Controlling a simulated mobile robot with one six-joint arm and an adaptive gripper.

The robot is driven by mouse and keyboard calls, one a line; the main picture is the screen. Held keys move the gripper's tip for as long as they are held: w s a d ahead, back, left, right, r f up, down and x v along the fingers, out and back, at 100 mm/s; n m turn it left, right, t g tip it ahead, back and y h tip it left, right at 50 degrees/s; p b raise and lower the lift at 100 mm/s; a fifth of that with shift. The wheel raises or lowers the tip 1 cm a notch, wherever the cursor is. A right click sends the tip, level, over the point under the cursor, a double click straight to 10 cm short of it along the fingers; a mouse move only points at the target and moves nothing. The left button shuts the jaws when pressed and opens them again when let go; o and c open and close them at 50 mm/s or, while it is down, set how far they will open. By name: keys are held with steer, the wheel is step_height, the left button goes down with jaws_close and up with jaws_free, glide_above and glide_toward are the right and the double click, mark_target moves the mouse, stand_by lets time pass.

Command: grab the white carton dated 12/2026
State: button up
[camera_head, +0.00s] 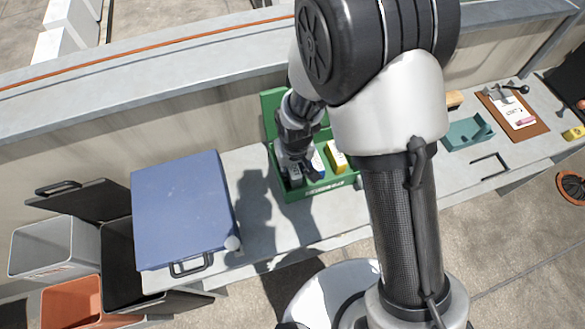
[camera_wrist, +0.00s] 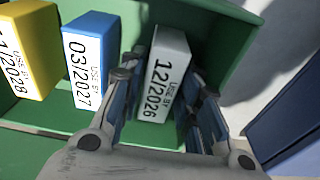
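The white carton marked 12/2026 (camera_wrist: 163,75) stands upright in a green box (camera_wrist: 225,52), at the right end of a row in the wrist view. My gripper (camera_wrist: 165,98) is open, with one finger on each side of this carton and narrow gaps showing beside it. In the head view my gripper (camera_head: 291,160) reaches down into the left end of the green box (camera_head: 325,190) and largely hides the white carton. A blue carton marked 03/2027 (camera_wrist: 90,65) stands just left of my fingers. A yellow carton marked 11/2028 (camera_wrist: 28,50) is farther left.
A blue lidded case (camera_head: 182,208) stands left of the green box on the ledge. Grey (camera_head: 50,245) and orange (camera_head: 75,300) bins are at lower left. A teal tray (camera_head: 468,134) and a clipboard (camera_head: 514,112) lie to the right. Some ledge before the box is clear.

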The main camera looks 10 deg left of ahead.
steer(key=shift+f, duration=0.25)
steer(key=shift+c, duration=0.4)
steer(key=c, duration=0.6)
steer(key=shift+r, duration=0.1)
